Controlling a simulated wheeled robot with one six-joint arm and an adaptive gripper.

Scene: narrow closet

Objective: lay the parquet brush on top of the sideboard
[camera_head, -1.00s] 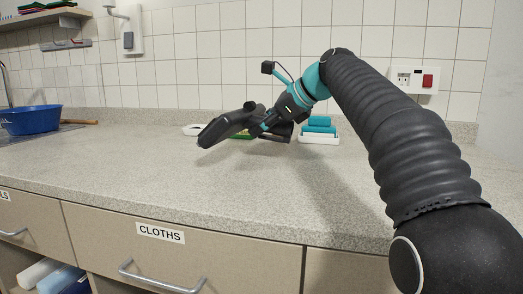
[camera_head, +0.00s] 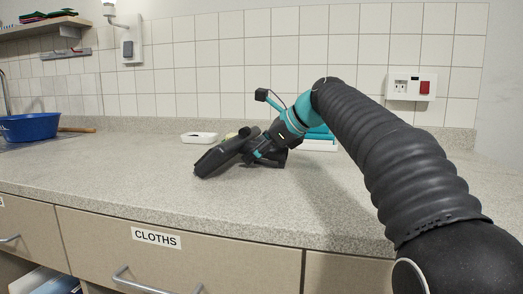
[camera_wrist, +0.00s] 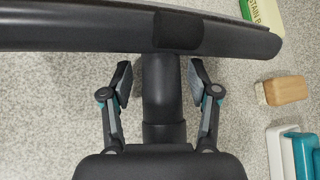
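The parquet brush (camera_head: 217,157) is a black floor nozzle with a long, wide head and a short neck. It appears to rest on the speckled grey top of the sideboard (camera_head: 120,180), left of my gripper (camera_head: 262,151). In the wrist view the brush head (camera_wrist: 80,32) spans the upper edge, and its neck comes down between the two fingers of my gripper (camera_wrist: 162,82). A gap shows between the neck and each finger, so my gripper is open around the neck. The underside of the brush is hidden.
A white dish (camera_head: 199,138) stands behind the brush. In the wrist view, a green-and-white box (camera_wrist: 264,14), a wooden block (camera_wrist: 286,90) and a teal object (camera_wrist: 303,153) lie to the right. A blue basin (camera_head: 30,127) is far left. The front of the top is clear.

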